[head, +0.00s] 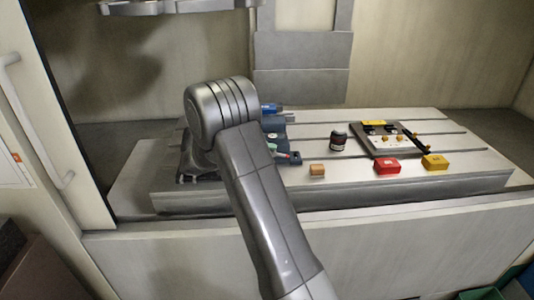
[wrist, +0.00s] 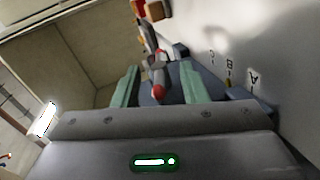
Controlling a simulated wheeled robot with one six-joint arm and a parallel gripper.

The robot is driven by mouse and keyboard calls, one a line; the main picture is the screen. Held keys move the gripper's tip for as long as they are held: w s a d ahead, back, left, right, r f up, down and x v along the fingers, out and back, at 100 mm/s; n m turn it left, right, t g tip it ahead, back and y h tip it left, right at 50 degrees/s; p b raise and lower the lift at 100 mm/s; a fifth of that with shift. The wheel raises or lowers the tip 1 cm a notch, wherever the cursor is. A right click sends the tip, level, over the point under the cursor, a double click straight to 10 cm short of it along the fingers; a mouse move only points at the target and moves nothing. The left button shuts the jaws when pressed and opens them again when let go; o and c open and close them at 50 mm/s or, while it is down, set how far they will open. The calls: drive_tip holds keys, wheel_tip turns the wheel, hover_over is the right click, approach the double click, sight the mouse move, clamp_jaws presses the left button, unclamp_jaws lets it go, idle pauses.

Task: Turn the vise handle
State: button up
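In the wrist view, the vise handle (wrist: 158,76) is a grey bar with a red end. It lies between the two green fingers of my gripper (wrist: 160,68), which are open with a gap on each side of it. The blue body of the vise (wrist: 178,80) shows behind the handle. In the head view, my arm hides most of the vise; a blue part of it (head: 271,109) shows right of my arm's joint, on the slotted table. My gripper is mostly hidden there.
The slotted table (head: 440,120) carries a dark jar (head: 338,138), a small wooden block (head: 317,170), a red box (head: 387,166), a yellow box (head: 435,162) and a dark tray of small parts (head: 364,147). A grey machine column (head: 302,65) stands behind. Letters mark the surface in the wrist view.

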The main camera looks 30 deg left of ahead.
drive_tip(key=v, duration=1.3)
drive_tip(key=shift+d, duration=0.1)
drive_tip(key=x, duration=1.3)
drive_tip(key=shift+w+d+f, duration=0.1)
drive_tip(key=shift+w+d, duration=0.15)
drive_tip(key=shift+d, duration=0.05)
drive_tip(key=shift+a, duration=0.1)
